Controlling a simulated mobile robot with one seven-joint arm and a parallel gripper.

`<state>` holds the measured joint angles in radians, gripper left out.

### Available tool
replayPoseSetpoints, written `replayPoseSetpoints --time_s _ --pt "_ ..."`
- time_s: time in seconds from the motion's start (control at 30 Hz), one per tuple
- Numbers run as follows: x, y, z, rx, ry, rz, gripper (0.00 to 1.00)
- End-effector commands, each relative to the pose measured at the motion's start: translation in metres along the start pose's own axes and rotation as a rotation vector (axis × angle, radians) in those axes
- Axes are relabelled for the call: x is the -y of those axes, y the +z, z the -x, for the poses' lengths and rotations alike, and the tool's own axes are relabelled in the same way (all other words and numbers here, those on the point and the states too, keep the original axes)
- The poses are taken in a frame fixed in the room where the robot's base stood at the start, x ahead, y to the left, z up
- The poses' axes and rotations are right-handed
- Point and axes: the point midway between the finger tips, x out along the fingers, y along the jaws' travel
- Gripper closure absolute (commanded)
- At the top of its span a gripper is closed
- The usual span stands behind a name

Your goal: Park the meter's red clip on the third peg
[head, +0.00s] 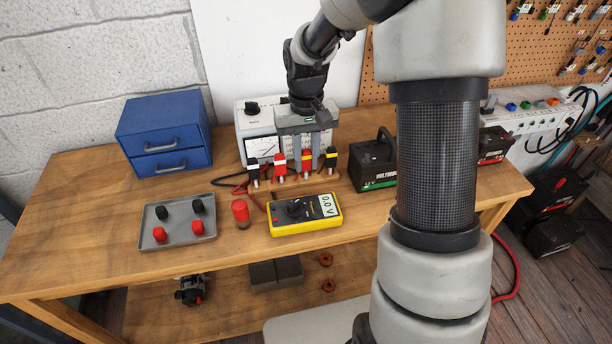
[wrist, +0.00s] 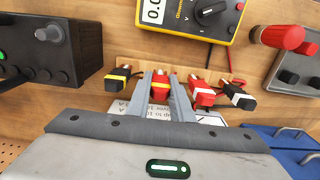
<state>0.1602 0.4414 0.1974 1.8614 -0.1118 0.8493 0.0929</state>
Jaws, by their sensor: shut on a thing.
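My gripper (head: 306,152) is shut on a red clip with a yellow band (head: 307,157). The clip also shows between the fingers in the wrist view (wrist: 161,79). It is upright at the third place from the left in the head view, on or just over the wooden peg strip (head: 343,184); I cannot tell whether it is seated on a peg. To its left are a red clip with a white band (head: 280,161) and a black one with a white band (head: 253,169). To its right is a black clip with a yellow band (head: 331,157). The yellow meter (head: 280,227), reading 0.0 V, lies in front.
A grey tray (head: 180,240) with red and black caps and a red-topped cylinder (head: 241,212) are at front left. A grey instrument (head: 250,122) stands behind the clips, a black battery box (head: 372,160) right. A blue drawer box (head: 163,132) is at back left.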

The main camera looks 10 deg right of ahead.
Motion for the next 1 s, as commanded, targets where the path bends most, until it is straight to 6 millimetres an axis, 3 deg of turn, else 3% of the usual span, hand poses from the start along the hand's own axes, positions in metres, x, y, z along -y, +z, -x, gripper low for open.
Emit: replayPoseSetpoints --time_s 0.23,0.27,0.3,0.4,0.73,1.0 --pt "0.000 0.000 -0.001 0.000 0.000 0.000 0.91" --pt "0.000 0.000 -0.001 0.000 0.000 0.000 0.77" --pt "0.000 0.000 -0.001 0.000 0.000 0.000 0.70" --pt "0.000 0.000 -0.001 0.000 0.000 0.000 0.58" --pt "0.000 0.000 0.005 0.000 0.000 0.000 0.58" --pt "0.000 0.000 0.044 -0.002 0.000 0.001 0.58"
